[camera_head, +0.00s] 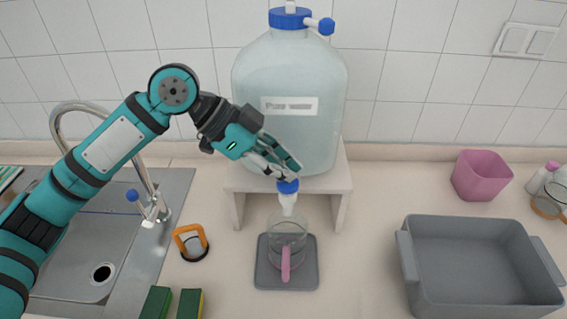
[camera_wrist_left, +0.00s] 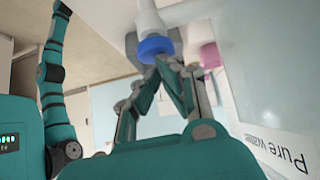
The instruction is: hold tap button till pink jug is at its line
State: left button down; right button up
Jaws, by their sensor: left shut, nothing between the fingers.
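A large clear water carboy (camera_head: 290,85) with a blue cap stands on a small white stand (camera_head: 343,180). Its tap (camera_head: 287,200) hangs at the front, with a blue button (camera_head: 288,186) on top. The glass jug with a pink handle (camera_head: 286,262) stands upright under the tap on a grey mat (camera_head: 264,280). Its line and water level are too small to tell. My left gripper (camera_head: 285,172) is shut and empty, its fingertips at the blue button. In the left wrist view the fingertips are right by the blue button (camera_wrist_left: 156,46); whether it is pressed down cannot be told.
A sink (camera_head: 75,250) with a curved faucet (camera_head: 150,185) is at the left. An orange-rimmed item (camera_head: 190,240) and green sponges (camera_head: 157,302) lie beside it. A grey bin (camera_head: 480,270) and pink cup (camera_head: 481,176) stand right. Counter between mat and bin is clear.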

pick_arm(q)
jog(key=shift+s+f, duration=0.2)
jog(key=shift+f, duration=1.05)
dwell(0.3)
jog(key=shift+w+r, duration=0.1)
jog(key=shift+r, duration=0.1)
dwell(6.2)
